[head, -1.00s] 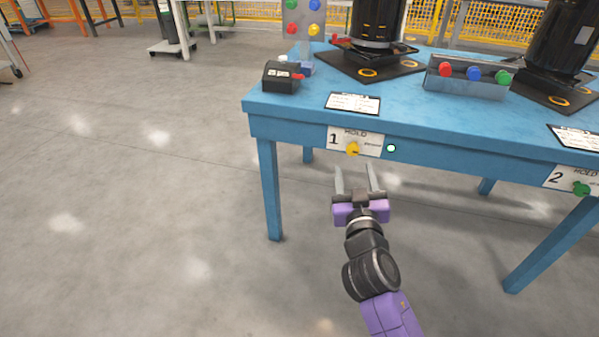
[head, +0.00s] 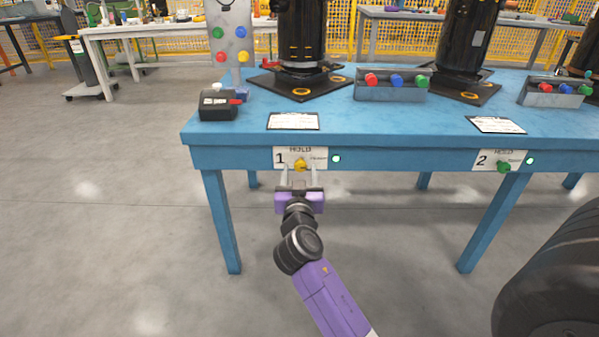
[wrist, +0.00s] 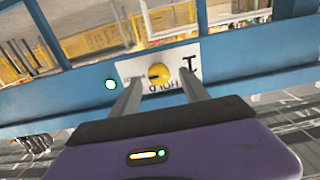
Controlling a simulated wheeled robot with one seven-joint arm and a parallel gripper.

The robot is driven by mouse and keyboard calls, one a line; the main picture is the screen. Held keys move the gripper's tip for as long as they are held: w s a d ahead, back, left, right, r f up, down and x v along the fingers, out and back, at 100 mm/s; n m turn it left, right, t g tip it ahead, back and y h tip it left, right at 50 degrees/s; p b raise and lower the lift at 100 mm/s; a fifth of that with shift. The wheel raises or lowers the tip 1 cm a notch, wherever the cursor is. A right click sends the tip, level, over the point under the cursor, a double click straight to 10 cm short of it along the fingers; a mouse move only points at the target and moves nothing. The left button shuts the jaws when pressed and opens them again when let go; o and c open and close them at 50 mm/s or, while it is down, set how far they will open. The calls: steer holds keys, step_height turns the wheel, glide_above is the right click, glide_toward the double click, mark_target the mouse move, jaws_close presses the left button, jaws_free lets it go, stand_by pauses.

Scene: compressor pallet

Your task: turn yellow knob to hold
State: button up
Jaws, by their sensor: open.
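The yellow knob (head: 300,165) sits on the white plate marked 1 and HOLD (head: 318,154) on the front edge of the blue table. In the wrist view the yellow knob (wrist: 158,74) shows upside down with its plate, ahead of and between my finger lines. My gripper (head: 299,180) is open, with its two fingers pointing at the knob from just in front and below. In the wrist view my gripper (wrist: 160,85) has nothing between its fingers. I cannot tell whether the fingertips reach around the knob. Its pointer direction is too small to read surely.
A lit indicator (head: 336,159) is right of the plate. A second plate with a green knob (head: 503,167) is farther right. The blue table (head: 400,118) bears a black box (head: 218,106), a card (head: 293,121) and a button tray (head: 391,90). A dark rounded shape fills the lower right.

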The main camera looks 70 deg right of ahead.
steer(key=shift+w+d, duration=0.2)
steer(key=shift+d, duration=0.4)
jaws_close()
